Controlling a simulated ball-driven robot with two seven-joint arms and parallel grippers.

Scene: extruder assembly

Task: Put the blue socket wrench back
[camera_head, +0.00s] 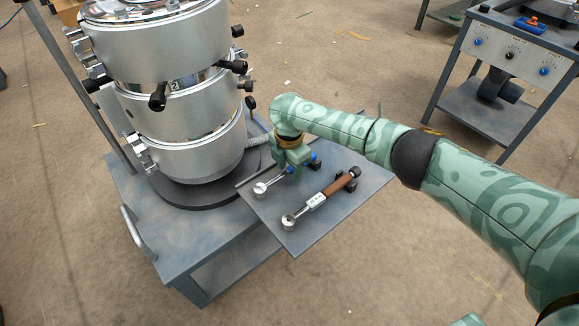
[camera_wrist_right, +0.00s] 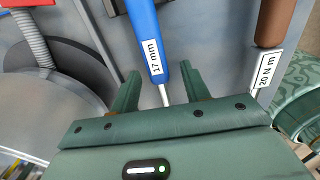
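The blue socket wrench (camera_head: 271,182) lies at the left side of the grey side plate, its ring-shaped head toward the front left. In the right wrist view its blue handle (camera_wrist_right: 145,30) carries a "17 mm" label. My right gripper (camera_head: 291,170) is over the wrench and hides part of it in the head view. In the right wrist view the gripper's two fingers (camera_wrist_right: 159,92) stand apart on either side of the wrench, with visible gaps. My left gripper is not in view.
A brown-handled torque wrench (camera_head: 326,198), labelled "20 N m" in the wrist view, lies beside it on the plate (camera_head: 297,238). The large silver extruder cylinder (camera_head: 182,100) stands close on the left. A second table (camera_head: 490,110) stands at the upper right.

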